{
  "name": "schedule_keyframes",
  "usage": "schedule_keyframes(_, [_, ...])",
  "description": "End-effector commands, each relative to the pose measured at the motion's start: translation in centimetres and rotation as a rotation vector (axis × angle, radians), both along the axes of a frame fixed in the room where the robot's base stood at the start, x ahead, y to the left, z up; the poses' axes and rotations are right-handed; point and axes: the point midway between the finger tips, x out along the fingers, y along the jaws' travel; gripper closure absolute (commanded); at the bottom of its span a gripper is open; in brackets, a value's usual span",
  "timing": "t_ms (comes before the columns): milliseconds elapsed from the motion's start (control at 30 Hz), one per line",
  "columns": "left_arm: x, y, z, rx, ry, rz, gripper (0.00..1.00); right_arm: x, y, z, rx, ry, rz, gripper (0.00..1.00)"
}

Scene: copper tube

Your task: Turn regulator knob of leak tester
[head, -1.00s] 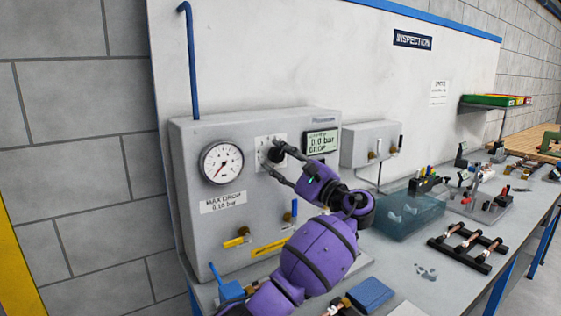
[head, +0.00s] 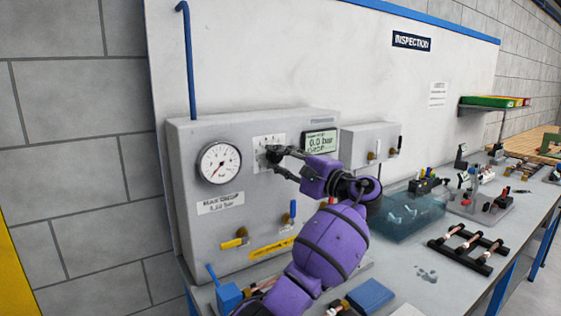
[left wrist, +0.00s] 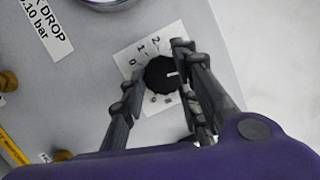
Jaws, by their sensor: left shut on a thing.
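The leak tester (head: 185,150) is a grey box on the bench with a round gauge (head: 219,163) and a display reading 0.0 bar (head: 319,142). Its black regulator knob (left wrist: 160,72) sits on a white plate with a 0, 1, 2 scale. The knob's white mark points right in the left wrist view. My left gripper (left wrist: 153,66) is shut on the knob, one finger on each side. In the head view my left gripper (head: 273,158) partly hides the knob. My right gripper is not in view.
Yellow (head: 235,243) and blue (head: 293,210) valve handles are below the knob. A smaller grey box (head: 366,143) stands to the right. A clear blue bin (head: 408,220) and a black rack (head: 466,248) lie on the bench (head: 425,290).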

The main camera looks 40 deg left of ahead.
Motion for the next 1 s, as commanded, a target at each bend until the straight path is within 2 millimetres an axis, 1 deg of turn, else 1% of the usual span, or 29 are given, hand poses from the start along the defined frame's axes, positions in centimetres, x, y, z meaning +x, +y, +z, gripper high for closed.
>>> schedule_keyframes(33, [-0.1, 0.1, -1.1, -0.013, 0.014, 0.007, 0.97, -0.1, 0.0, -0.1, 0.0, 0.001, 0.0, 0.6])
schedule_keyframes(100, [-0.1, 0.1, -1.2, -0.013, 0.015, 0.006, 0.97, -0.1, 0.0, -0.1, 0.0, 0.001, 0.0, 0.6])
schedule_keyframes(133, [-0.1, 0.1, -1.2, -0.013, 0.016, 0.006, 0.7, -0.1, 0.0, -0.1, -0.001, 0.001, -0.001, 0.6])
schedule_keyframes(200, [-0.1, 0.1, -1.2, -0.013, 0.016, 0.005, 0.61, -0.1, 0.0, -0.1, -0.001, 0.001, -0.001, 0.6])
schedule_keyframes(233, [-0.1, 0.0, -1.2, -0.012, 0.016, 0.005, 0.59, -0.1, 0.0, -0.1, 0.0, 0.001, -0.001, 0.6])
schedule_keyframes(767, [0.0, -0.2, -0.5, -0.005, 0.008, 0.002, 0.59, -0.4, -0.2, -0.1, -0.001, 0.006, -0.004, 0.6])
schedule_keyframes(867, [-0.1, -1.1, -0.6, -0.005, 0.007, 0.001, 0.59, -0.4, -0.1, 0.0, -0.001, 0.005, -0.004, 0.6])
schedule_keyframes(967, [-0.3, -2.7, -0.9, -0.007, 0.008, 0.0, 0.59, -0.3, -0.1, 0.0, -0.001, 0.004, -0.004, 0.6])
schedule_keyframes(1000, [-0.3, -3.6, -1.0, -0.007, 0.009, -0.001, 0.59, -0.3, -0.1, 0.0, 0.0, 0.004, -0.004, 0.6])
